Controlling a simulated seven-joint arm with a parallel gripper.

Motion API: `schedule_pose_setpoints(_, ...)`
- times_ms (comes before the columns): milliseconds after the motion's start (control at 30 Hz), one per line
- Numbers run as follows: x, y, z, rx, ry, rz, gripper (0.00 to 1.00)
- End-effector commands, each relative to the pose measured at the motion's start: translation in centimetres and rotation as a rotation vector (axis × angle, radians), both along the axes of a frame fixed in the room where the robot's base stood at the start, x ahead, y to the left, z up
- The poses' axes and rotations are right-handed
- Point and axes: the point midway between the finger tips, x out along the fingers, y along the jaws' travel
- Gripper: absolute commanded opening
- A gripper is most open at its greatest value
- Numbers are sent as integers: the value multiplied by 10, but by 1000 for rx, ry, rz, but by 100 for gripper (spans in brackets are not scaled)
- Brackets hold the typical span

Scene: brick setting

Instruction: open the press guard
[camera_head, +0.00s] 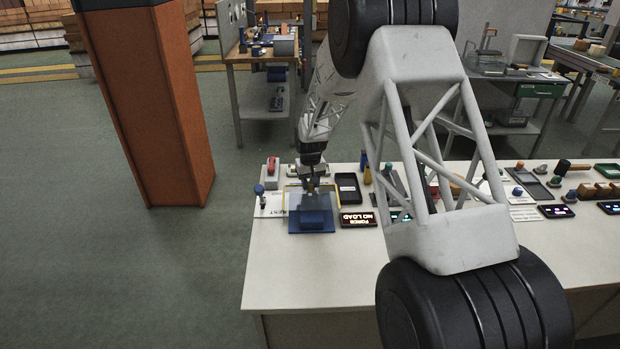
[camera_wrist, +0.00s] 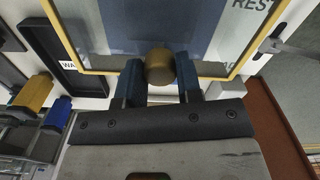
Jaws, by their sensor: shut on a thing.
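The press guard (camera_wrist: 215,72) is a clear panel with a yellow frame; its edge runs across the wrist view, with a brass knob (camera_wrist: 159,66) at that edge. My gripper (camera_wrist: 160,80) has its two blue fingers on either side of the knob, shut on it. In the head view my gripper (camera_head: 311,186) reaches down at the guard's far side, and the guard looks like a pale see-through panel over the blue press base (camera_head: 312,226). The guard's hinge and exact tilt are hard to make out.
A dark tray (camera_head: 348,188) and a lit display reading "NO LOAD" (camera_head: 358,219) stand right of the press. A red-topped device (camera_head: 272,167) stands to its left. More small items line the table's right side. The table's front (camera_head: 315,275) is clear.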

Motion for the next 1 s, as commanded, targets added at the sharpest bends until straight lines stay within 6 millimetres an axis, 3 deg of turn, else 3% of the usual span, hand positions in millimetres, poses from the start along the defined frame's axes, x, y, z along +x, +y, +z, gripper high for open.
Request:
schedule_pose_setpoints(200,-19,0,1,0,-1,0,0)
schedule_pose_setpoints(567,-21,0,1,1,-2,0,0)
schedule_pose_setpoints(600,-21,0,1,1,-2,0,37)
schedule_pose_setpoints(733,-21,0,0,0,-1,0,57)
schedule_pose_setpoints(1000,-21,0,0,0,-1,0,58)
